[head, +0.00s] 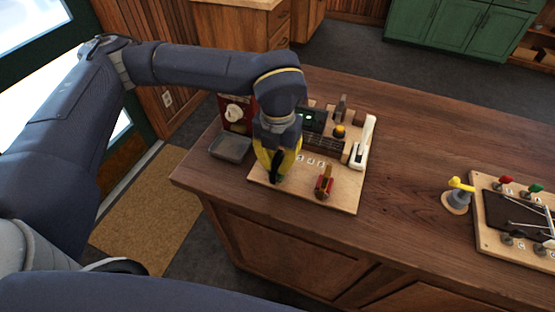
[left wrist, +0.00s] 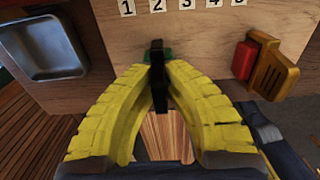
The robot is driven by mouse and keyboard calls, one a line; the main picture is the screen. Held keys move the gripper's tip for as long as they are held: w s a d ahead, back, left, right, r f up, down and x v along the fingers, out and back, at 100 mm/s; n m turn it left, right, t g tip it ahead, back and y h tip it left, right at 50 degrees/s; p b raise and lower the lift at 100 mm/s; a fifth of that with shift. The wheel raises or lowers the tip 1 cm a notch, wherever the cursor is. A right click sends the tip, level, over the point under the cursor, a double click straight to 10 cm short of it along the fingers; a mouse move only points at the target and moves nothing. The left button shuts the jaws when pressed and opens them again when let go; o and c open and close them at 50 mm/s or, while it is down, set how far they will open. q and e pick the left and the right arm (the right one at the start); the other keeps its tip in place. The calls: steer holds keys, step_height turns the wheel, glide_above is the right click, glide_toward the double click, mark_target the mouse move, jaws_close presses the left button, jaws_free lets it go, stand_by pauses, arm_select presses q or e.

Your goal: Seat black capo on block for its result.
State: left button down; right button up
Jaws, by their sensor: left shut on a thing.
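The black capo (left wrist: 158,75) is between the yellow fingertips of my left gripper (left wrist: 152,80) in the left wrist view, upright in that picture. My left gripper (head: 278,168) is shut on it over the front left of the wooden board (head: 335,200). A small green patch (left wrist: 141,56) shows beside the capo; I cannot tell whether the capo touches it. A block with strings or frets (head: 324,142) stands at the back of the board, partly hidden by my left arm. Number labels (left wrist: 186,5) run in a row on the board. My right gripper is out of view.
A grey metal tray (head: 231,148) is left of the board. A slotted wooden piece with a red part (head: 325,184) stands at front right, and a white lever-like piece (head: 363,145) at the right edge. The counter (head: 420,180) is clear to the right until a yellow-topped stand (head: 458,194).

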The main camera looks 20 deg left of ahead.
mark_target(278, 155)
arm_select(q)
steer(key=shift+f, duration=0.15)
steer(key=c, duration=1.8)
jaws_free()
steer(key=shift+r, duration=5.5)
